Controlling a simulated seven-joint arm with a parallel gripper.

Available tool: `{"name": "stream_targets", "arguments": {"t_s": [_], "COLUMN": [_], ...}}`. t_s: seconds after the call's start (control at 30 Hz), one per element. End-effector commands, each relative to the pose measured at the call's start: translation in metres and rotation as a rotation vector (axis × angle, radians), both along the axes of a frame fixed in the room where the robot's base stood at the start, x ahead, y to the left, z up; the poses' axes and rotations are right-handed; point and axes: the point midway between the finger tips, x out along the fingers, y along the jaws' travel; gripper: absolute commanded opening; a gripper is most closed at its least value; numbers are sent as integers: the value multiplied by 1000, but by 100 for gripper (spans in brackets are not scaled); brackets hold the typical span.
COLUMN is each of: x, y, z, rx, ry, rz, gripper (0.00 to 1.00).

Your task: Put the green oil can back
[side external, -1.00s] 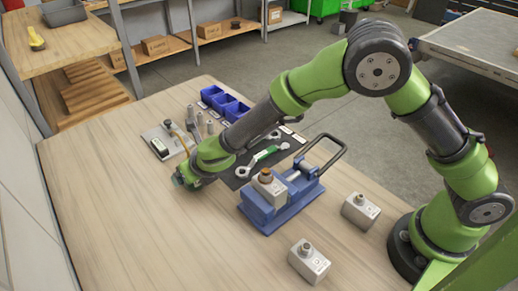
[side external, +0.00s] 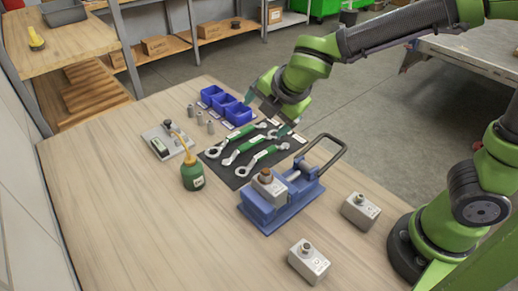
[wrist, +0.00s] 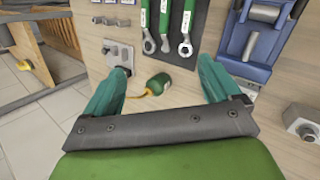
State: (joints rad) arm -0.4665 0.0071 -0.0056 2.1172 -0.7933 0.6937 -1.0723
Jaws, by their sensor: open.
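The green oil can (side external: 193,176) stands upright on the wooden table, in front of the grey metal plate (side external: 155,150) and left of the dark tool mat. Its thin yellow spout leans up and left, across the plate in the picture. The can also shows in the wrist view (wrist: 160,84), between my fingers in the picture. My gripper (side external: 266,110) is open and empty, raised over the far side of the mat and apart from the can. Both teal fingers of my gripper (wrist: 163,68) show spread in the wrist view.
Several green-handled wrenches (side external: 240,150) lie on the dark mat (side external: 232,181). Blue bins (side external: 225,105) stand behind it. A blue vise (side external: 265,212) holds a grey block, and two grey blocks (side external: 360,210) (side external: 309,261) stand nearby. The table's front left is clear.

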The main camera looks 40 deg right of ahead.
Motion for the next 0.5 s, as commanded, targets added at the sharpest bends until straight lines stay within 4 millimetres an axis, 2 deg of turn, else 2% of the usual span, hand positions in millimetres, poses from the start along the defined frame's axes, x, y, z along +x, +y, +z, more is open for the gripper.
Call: {"name": "stream_targets", "arguments": {"t_s": [0.03, 0.1, 0.2, 0.33, 0.4, 0.5], "x": [-17, -43, -80, -120, -134, -147], "y": [-26, -52, -76, -89, -90, -89], "z": [15, 27, 39, 48, 50, 52], "rx": [151, 370, 684, 1038, 1183, 1323], "ry": [-11, -13, -13, 5, 24, 49], "rz": [-218, -521, -932, -1356, -1519, -1669], "gripper": [90, 90, 90, 90, 90, 90]}}
